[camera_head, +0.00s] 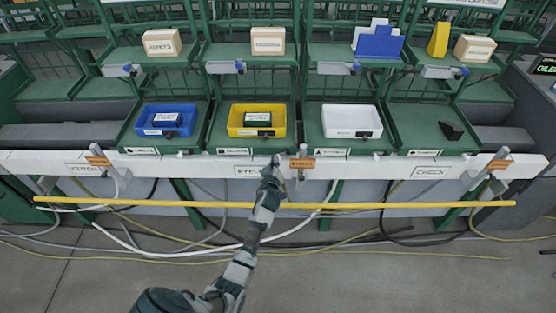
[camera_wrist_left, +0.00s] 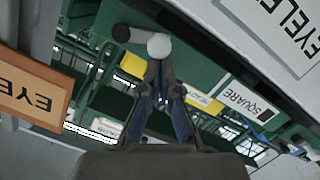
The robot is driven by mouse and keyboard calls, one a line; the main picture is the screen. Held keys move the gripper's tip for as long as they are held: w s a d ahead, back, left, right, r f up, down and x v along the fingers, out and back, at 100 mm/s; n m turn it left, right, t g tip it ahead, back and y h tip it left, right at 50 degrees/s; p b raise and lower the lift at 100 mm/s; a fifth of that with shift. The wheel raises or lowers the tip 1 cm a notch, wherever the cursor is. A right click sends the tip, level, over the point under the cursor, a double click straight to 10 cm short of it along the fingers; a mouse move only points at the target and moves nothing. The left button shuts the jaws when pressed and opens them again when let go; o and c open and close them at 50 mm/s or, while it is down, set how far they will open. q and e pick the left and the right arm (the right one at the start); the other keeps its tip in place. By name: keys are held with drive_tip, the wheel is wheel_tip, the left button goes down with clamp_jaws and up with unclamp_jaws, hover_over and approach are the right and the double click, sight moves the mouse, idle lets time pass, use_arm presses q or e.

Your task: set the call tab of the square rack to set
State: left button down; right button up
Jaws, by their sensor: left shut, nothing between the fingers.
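The square rack's label (camera_wrist_left: 245,100) shows right of my left fingers in the left wrist view. In the head view, the label (camera_head: 223,151) is too small to read, on the front edge of the rack with the yellow bin (camera_head: 232,117). My left gripper (camera_head: 272,166) is at the right part of that edge, shut and empty. In the left wrist view its fingertips (camera_wrist_left: 160,64) meet just below a pale round knob with a dark stem (camera_wrist_left: 122,34), probably the call tab. I cannot tell whether they touch, or the tab's setting. My right gripper is not in view.
A white rail (camera_head: 350,165) runs along the rack fronts. An orange sign (camera_head: 302,163) on a post stands right of my gripper; it also shows in the left wrist view (camera_wrist_left: 35,90). A yellow bar (camera_head: 400,205) crosses below. Blue (camera_head: 146,126) and white (camera_head: 352,121) bins flank the yellow one.

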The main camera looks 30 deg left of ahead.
use_arm(q)
wheel_tip(320, 180, down, 3)
drive_tip(key=n+t+b, duration=0.1)
drive_tip(key=n, duration=0.4)
drive_tip(key=shift+d+n+h, duration=0.1)
drive_tip(key=shift+n+h, duration=0.2)
drive_tip(key=shift+h, duration=0.1)
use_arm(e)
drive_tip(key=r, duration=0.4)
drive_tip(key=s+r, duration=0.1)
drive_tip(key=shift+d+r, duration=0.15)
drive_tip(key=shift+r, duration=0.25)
use_arm(q)
drive_tip(key=shift+r, duration=0.2)
